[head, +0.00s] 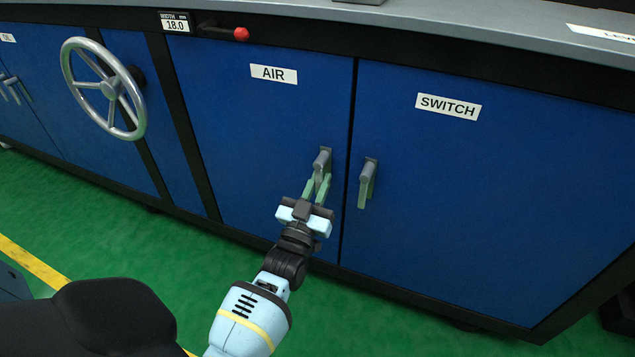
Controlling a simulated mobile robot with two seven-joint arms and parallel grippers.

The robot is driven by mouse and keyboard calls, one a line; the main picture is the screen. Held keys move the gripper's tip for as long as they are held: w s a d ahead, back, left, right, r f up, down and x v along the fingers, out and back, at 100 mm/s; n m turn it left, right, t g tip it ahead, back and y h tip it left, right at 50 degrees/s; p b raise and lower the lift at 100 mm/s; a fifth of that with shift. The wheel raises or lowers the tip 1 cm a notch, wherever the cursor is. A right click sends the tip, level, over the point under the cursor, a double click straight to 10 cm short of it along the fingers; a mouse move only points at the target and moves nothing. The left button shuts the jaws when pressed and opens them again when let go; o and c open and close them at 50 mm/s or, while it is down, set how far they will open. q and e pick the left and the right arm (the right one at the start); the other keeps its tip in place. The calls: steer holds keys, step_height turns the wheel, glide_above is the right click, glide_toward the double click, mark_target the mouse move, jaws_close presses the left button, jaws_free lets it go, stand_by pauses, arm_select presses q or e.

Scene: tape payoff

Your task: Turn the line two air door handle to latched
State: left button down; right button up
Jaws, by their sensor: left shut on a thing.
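The blue AIR door (255,130) carries a white AIR label (273,74) near its top. Its grey handle (322,157) sits near the door's right edge. My left gripper (320,182) reaches up from below and is shut on this handle. The fingers hide most of the handle's lever, so its exact angle is hard to tell. My right gripper is not in the head view.
The SWITCH door (480,190) is to the right, with its own handle (368,170) pointing down close to my gripper. A handwheel (103,88) and a red-knobbed lever (240,34) stick out at left. Green floor (370,310) is clear in front.

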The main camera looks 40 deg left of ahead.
mark_target(318, 186)
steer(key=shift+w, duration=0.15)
arm_select(q)
steer(key=c, duration=1.4)
jaws_free()
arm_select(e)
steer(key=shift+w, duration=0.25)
